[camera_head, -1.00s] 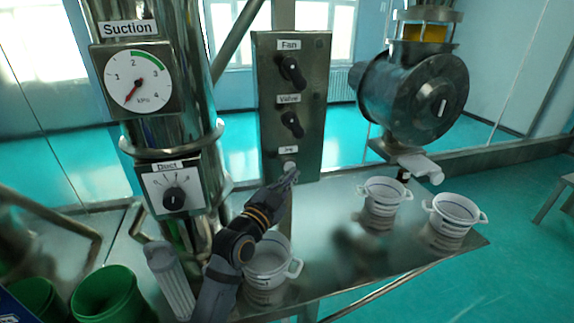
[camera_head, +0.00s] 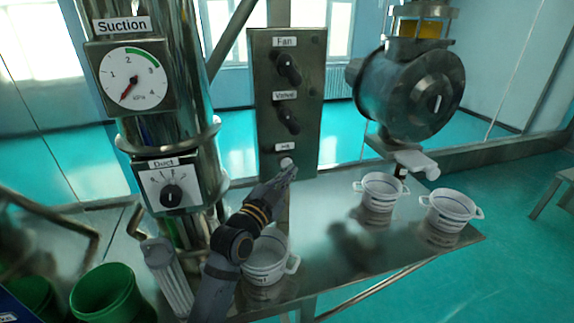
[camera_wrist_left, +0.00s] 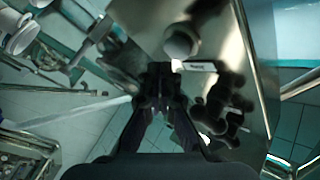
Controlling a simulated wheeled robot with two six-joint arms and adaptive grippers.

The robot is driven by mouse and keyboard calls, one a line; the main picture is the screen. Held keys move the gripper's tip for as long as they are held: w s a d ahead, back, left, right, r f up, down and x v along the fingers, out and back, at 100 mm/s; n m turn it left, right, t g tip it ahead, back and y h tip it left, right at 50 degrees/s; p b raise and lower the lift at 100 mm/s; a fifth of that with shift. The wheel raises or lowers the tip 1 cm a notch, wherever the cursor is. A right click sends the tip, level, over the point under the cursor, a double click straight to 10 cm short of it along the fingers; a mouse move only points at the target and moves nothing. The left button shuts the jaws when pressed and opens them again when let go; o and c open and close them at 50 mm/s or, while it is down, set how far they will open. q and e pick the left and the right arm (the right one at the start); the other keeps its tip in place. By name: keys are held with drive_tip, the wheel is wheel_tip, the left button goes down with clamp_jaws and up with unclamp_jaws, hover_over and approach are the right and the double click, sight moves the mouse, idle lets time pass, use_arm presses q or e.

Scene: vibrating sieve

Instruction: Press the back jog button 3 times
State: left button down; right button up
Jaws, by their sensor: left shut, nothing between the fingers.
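The jog button (camera_head: 287,162) is a pale round knob low on the metal control panel (camera_head: 265,115), under a small "Jog" label. My left gripper (camera_head: 290,173) is shut and empty, with its fingertips just below and in front of the button; a small gap seems to show. In the left wrist view the button (camera_wrist_left: 180,43) stands out from the panel, just beyond the shut fingertips (camera_wrist_left: 160,72). My right gripper is not in view.
Above the button are the Valve knob (camera_head: 286,117) and Fan knob (camera_head: 288,68). White pots stand on the metal table: one by my left arm (camera_head: 266,262), two at the right (camera_head: 380,190) (camera_head: 450,208).

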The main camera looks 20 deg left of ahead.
use_arm(q)
drive_tip(key=shift+w+a, duration=0.1)
drive_tip(key=shift+w, duration=0.05)
drive_tip(key=shift+w+a, duration=0.15)
drive_tip(key=shift+w, duration=0.1)
drive_tip(key=shift+w+a, duration=0.3)
drive_tip(key=shift+w, duration=0.1)
idle(1.0)
drive_tip(key=shift+s, duration=0.1)
drive_tip(key=shift+s+d, duration=0.55)
drive_tip(key=shift+s, duration=0.15)
drive_tip(key=shift+f, duration=0.1)
